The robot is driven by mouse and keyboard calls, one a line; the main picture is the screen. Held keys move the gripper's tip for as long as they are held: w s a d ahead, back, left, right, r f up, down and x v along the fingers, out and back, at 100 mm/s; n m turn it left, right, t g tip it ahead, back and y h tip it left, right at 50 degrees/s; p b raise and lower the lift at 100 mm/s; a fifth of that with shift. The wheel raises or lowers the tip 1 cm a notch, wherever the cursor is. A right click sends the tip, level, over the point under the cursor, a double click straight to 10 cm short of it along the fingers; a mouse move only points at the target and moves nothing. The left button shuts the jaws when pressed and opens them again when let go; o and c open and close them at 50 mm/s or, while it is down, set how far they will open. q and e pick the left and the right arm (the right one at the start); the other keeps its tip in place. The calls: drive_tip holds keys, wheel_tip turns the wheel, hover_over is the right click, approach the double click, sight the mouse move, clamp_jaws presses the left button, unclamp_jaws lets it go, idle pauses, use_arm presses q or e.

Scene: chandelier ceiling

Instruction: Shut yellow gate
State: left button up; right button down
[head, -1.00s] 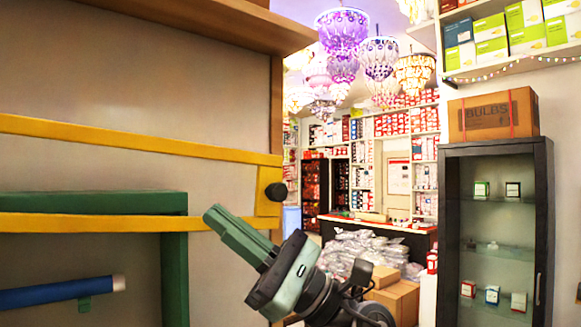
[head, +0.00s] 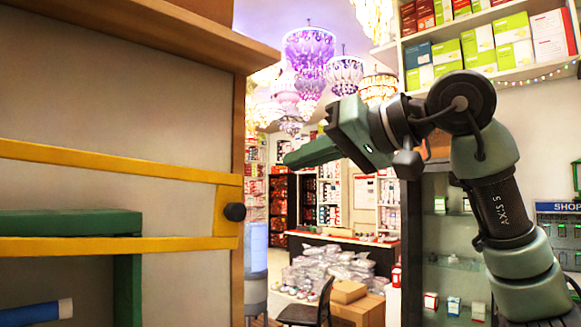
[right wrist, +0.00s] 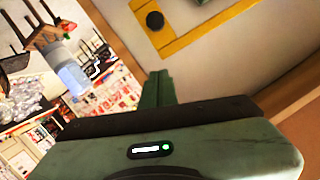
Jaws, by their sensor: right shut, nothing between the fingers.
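The yellow gate (head: 120,246) is a frame of yellow bars at the left of the head view, with a round black knob (head: 235,212) at its right end. The gate lies close to a wooden cabinet-like structure; I cannot tell how far open it stands. My right gripper (head: 286,158) is shut and empty, to the right of the knob and higher, apart from it. In the right wrist view the knob (right wrist: 154,20) and a yellow bar (right wrist: 215,32) show beyond the gripper (right wrist: 157,78). My left gripper is not in view.
A green frame (head: 70,222) and a blue roll (head: 35,315) sit behind the bars at lower left. A wooden shelf edge (head: 180,35) juts out above. A dark chair (head: 305,308) and a cardboard box (head: 355,308) stand farther back.

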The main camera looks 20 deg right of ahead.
sight(234, 200)
drive_tip(key=w+a+f, duration=0.1)
drive_tip(key=w, duration=0.1)
drive_tip(key=w+a+f+p, duration=0.1)
drive_tip(key=w+a+f, duration=0.1)
drive_tip(key=w+a+f+p, duration=0.1)
drive_tip(key=w+a, duration=0.1)
drive_tip(key=shift+w+f, duration=0.25)
drive_tip(key=shift+w, duration=0.15)
drive_tip(key=shift+s+a+f, duration=0.2)
drive_tip(key=shift+f, duration=0.15)
drive_tip(key=shift+f, duration=0.1)
